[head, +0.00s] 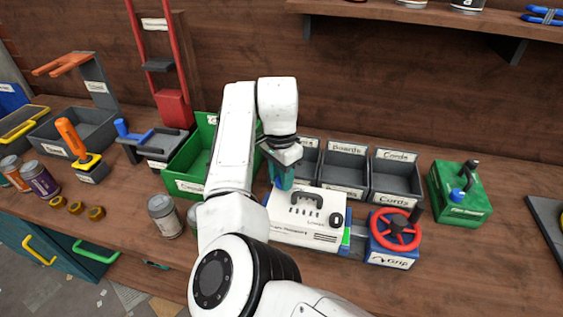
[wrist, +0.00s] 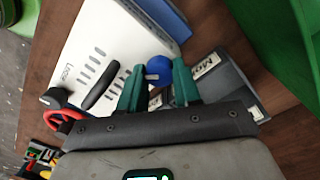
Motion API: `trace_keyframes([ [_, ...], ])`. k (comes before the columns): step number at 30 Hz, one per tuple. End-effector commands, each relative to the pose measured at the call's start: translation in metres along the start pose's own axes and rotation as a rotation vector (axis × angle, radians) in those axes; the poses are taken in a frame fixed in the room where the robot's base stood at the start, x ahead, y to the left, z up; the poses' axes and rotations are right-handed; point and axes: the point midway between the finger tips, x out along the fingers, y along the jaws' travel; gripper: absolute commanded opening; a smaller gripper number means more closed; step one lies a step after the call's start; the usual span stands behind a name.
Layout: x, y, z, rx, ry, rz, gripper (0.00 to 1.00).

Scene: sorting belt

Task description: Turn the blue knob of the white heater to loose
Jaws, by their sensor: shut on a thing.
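The white heater (head: 300,222) stands on the bench, with a black handle, dark slots and a black dial on its top. It also shows in the wrist view (wrist: 88,52), where a "Loose" label is readable beside the slots. Its round blue knob (wrist: 159,70), with a pale mark, is between my gripper's teal fingers. My gripper (wrist: 159,86) is shut on the blue knob. In the head view my gripper (head: 281,179) points down at the heater's back left corner, and the knob is hidden there.
A blue box with a red handwheel (head: 395,230) stands right of the heater. Grey bins (head: 347,188) stand behind it, and a green bin (head: 186,165) is to the left. A grey can (head: 164,216) is left of my arm. Clear bench lies at front right.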

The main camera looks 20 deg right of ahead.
Motion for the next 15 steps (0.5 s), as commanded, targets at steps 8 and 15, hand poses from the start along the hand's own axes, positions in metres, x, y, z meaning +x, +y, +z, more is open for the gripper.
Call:
trace_keyframes([
  [8, -0.0055, 0.0014, 0.0, -0.265, 0.009, 0.005, 0.02],
  [15, -0.0052, 0.0012, 0.0005, -0.493, 0.015, 0.005, 0.02],
])
